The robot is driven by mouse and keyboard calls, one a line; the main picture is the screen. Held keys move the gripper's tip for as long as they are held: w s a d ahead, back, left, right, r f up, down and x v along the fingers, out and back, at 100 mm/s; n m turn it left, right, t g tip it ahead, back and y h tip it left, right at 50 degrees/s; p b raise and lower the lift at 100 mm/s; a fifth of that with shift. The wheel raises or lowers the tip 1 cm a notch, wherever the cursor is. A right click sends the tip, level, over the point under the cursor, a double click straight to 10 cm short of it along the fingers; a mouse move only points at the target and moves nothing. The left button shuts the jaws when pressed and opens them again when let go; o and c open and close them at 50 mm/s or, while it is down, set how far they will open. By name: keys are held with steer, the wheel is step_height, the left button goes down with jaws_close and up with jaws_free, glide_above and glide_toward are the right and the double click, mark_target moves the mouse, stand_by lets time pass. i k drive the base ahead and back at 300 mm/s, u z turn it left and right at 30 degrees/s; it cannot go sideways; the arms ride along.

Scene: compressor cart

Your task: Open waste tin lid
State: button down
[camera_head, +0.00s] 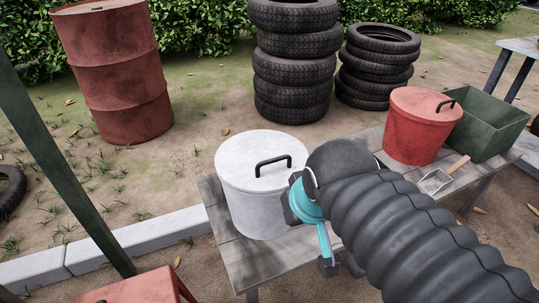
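A white tin (250,207) with a flat white lid (245,158) and a black bar handle (272,162) stands on a grey wooden bench. Its lid sits closed on top. A red tin (412,135) with a red lid (420,103) and a black handle stands further right on the bench, also closed. I cannot tell which of the two is the waste tin. My gripper (341,266) is low beside the white tin's right side, apart from both handles. My arm's dark ribbed sleeve and a teal part hide much of it, so its opening is unclear.
A green open bin (488,128) stands right of the red tin, with a small scoop (440,180) in front. The bench (240,263) has bare boards before the white tin. Stacked tyres (293,70) and a rusty red drum (117,75) stand behind on the ground.

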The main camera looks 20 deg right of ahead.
mark_target(255, 161)
steer(key=z, duration=0.85)
steer(key=k, duration=0.95)
steer(key=u, duration=0.45)
